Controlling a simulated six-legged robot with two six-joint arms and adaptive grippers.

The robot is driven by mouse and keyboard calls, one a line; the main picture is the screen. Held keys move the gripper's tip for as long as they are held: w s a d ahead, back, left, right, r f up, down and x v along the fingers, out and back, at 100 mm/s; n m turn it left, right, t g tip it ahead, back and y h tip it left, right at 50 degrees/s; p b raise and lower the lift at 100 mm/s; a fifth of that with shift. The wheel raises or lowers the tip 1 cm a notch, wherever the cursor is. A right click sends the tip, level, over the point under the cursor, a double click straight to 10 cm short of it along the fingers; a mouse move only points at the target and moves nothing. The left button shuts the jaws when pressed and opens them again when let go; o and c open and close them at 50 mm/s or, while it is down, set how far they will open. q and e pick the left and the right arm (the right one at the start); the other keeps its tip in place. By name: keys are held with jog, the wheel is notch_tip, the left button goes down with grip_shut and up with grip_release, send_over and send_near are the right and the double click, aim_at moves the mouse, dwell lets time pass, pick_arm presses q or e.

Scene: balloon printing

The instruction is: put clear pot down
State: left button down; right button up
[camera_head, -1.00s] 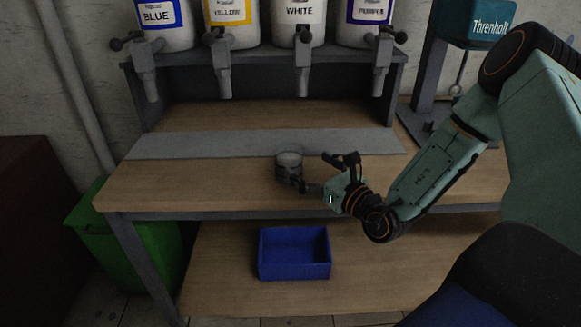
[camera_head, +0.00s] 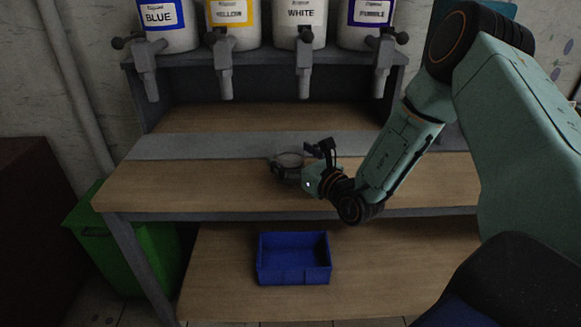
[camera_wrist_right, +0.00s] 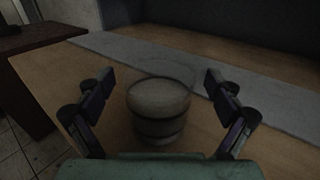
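The clear pot (camera_head: 289,159) is a small round see-through pot with a pale top and darker bands. It stands upright on the wooden worktop (camera_head: 150,185), just in front of the grey strip. My right gripper (camera_head: 299,163) reaches it from the right, with its fingers around the pot. In the right wrist view the pot (camera_wrist_right: 158,112) sits between the two spread fingers of the gripper (camera_wrist_right: 160,84), with a gap visible on each side. The right gripper is open. My left gripper is not in view.
Several paint dispensers, such as the white-paint one (camera_head: 299,22), stand on a grey rack behind. A grey strip (camera_head: 210,146) crosses the worktop. A blue box (camera_head: 293,275) lies on the lower shelf, and a green bin (camera_head: 155,250) stands left. The worktop left of the pot is clear.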

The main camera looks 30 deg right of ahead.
jog(key=shift+c, duration=0.7)
jog(key=shift+w+a, duration=0.15)
jog(key=c, duration=1.4)
